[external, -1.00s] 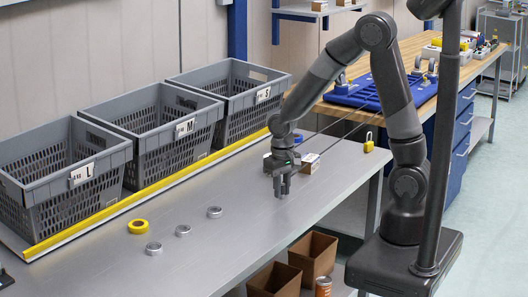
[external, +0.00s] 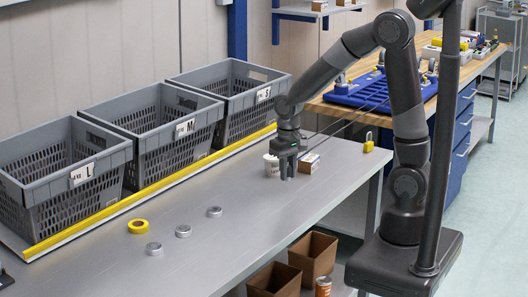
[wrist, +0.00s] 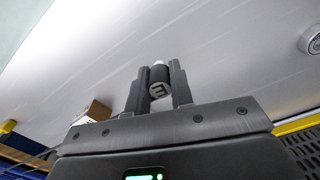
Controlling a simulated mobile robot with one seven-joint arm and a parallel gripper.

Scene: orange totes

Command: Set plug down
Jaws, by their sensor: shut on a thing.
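My gripper (external: 287,176) is above the right part of the grey bench, fingers pointing down. The wrist view shows its two fingers (wrist: 160,90) shut on the plug (wrist: 160,82), a small dark cylinder with a pale marking on its face and a white tip. In the external view the plug cannot be made out between the fingers. Whether it touches the bench top (external: 235,200) is not clear.
A white cup-like item (external: 271,165) is just left of my gripper, and a small box (external: 309,163) just right. A yellow padlock (external: 368,143) is farther right. Grey crates (external: 152,130) line the back.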

